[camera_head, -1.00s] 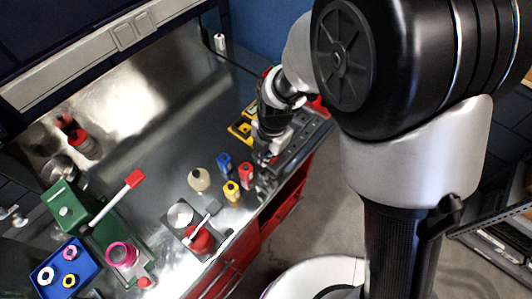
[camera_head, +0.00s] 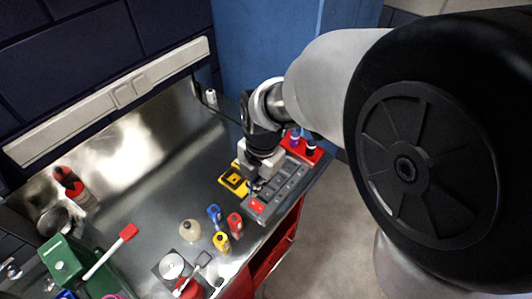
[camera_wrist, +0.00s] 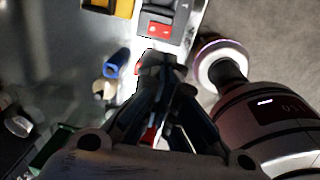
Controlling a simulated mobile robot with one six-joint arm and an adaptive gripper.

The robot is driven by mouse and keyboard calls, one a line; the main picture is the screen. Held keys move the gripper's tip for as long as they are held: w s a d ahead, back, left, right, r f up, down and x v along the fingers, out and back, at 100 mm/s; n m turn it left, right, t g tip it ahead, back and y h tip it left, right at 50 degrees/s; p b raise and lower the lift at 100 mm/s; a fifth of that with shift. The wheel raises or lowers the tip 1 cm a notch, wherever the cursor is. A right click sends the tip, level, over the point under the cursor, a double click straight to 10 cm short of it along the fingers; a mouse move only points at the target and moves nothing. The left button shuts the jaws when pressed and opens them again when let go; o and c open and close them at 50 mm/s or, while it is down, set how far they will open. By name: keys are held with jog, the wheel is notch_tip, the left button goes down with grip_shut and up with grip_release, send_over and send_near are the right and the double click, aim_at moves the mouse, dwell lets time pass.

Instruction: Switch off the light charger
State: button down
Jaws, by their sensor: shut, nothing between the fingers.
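A long grey unit with a row of dark slots, which looks like the light charger (camera_head: 288,187), lies along the bench's front edge. A red switch (camera_head: 257,206) sits on its near end. In the wrist view the same red switch (camera_wrist: 158,28) shows at the top, on the grey charger body (camera_wrist: 182,14). I cannot tell which way the switch is tipped. My gripper (camera_head: 254,190) is shut and empty, pointing down by the charger's near end, close to the switch. In the wrist view its dark fingers (camera_wrist: 162,62) end just below the switch; contact is unclear.
A yellow item (camera_head: 234,181) lies left of the charger. A red tray (camera_head: 316,155) with bottles stands behind it. Blue (camera_head: 214,213), red (camera_head: 235,222) and yellow (camera_head: 221,241) small items stand near the front edge, with a pale round bottle (camera_head: 189,230). The bench middle is clear.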

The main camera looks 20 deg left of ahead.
aim_at(251, 206)
jog(key=shift+w+a+r+p, duration=0.35)
jog(key=shift+w+a+p, duration=0.1)
jog(key=shift+a, duration=0.1)
jog(key=shift+s+f, duration=0.1)
jog(key=f+b, duration=0.1)
jog(key=f, duration=0.3)
jog(key=a+f+b, duration=0.1)
jog(key=f, duration=0.4)
jog(key=f+b, duration=0.1)
jog(key=f, duration=0.3)
jog(key=shift+w+a+f, duration=0.3)
jog(key=shift+w+f, duration=0.05)
jog(key=shift+f, duration=0.05)
jog(key=shift+b, duration=0.3)
